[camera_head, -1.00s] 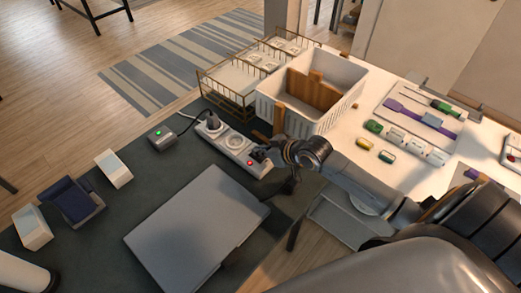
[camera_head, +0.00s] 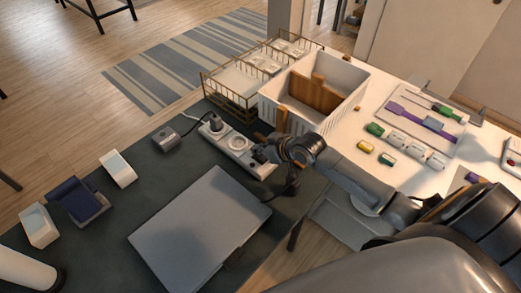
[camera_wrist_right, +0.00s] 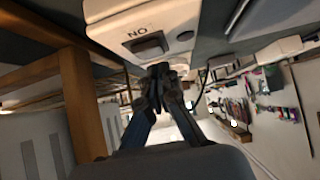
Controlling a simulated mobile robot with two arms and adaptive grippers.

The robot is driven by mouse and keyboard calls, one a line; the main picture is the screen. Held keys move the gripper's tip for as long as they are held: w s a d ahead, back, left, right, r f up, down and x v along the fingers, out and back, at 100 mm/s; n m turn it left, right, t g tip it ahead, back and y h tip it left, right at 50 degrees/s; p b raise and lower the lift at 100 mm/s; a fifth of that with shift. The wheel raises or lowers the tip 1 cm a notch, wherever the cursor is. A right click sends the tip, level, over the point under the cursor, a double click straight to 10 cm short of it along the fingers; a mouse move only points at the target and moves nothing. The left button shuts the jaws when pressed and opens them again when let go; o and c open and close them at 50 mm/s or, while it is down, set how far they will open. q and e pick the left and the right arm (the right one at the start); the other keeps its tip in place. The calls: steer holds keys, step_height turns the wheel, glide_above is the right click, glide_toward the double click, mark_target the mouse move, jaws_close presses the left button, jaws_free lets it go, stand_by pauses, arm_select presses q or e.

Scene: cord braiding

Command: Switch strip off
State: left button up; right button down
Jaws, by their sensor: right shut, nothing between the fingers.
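The white power strip (camera_head: 237,146) lies on the dark mat, with a black plug (camera_head: 215,123) at its far end and round sockets along it. Its near end is beside my right gripper (camera_head: 262,153), and no red light shows on it. In the right wrist view the strip's end (camera_wrist_right: 150,20) carries a dark rocker switch (camera_wrist_right: 149,45) with lettering beside it. My right gripper (camera_wrist_right: 167,72) is shut and empty, its tips just below the switch; whether they touch the strip I cannot tell. My left gripper is out of view.
A small grey box (camera_head: 166,138) with a cable stands left of the strip, its lamp dark. A closed grey laptop (camera_head: 199,222) lies in front. A white basket (camera_head: 338,82) and wire rack (camera_head: 228,88) stand behind. Small coloured items lie on the white table at right.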

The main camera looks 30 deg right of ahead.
mark_target(259, 156)
steer(key=r+p, duration=0.4)
steer(key=shift+w+a+r+p, duration=0.1)
steer(key=shift+w+r+p, duration=0.1)
steer(key=shift+p, duration=0.15)
steer(key=shift+s+r, duration=0.2)
steer(key=shift+s, duration=0.05)
steer(key=w+r+b+v, duration=0.1)
steer(key=v, duration=0.8)
steer(key=shift+w+a+r, duration=0.1)
steer(key=shift+r, duration=0.05)
